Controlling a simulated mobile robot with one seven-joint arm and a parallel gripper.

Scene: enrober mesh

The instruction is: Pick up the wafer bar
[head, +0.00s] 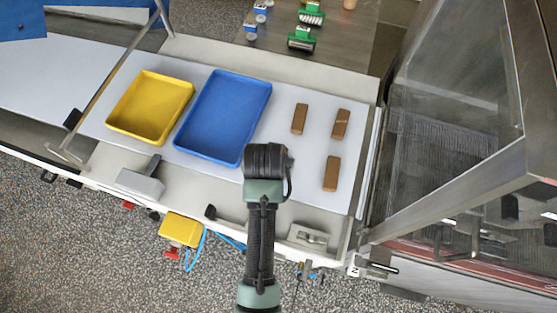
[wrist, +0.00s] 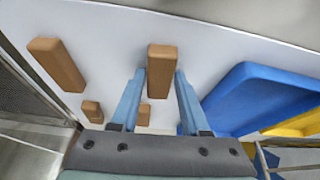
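Brown bars lie on a white surface. In the head view one bar (head: 299,118) is at centre right, one with a pale mark on top (head: 340,124) is right of it, and one (head: 331,173) is nearer. The wrist view shows several bars, including one (wrist: 162,66) ahead between the fingertips, one (wrist: 56,63) at left and smaller ones (wrist: 92,111) farther off. I cannot tell for sure which is the wafer bar. My gripper (wrist: 160,76) is open, with two blue fingers apart and no visible contact. In the head view my wrist (head: 265,160) hides the fingers.
A blue tray (head: 265,97) and a yellow tray (head: 115,107) stand left of the bars, both empty. A glass-sided machine with a metal frame (head: 440,212) bounds the right. Green-handled brushes (head: 301,39) lie behind. White surface is clear around the bars.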

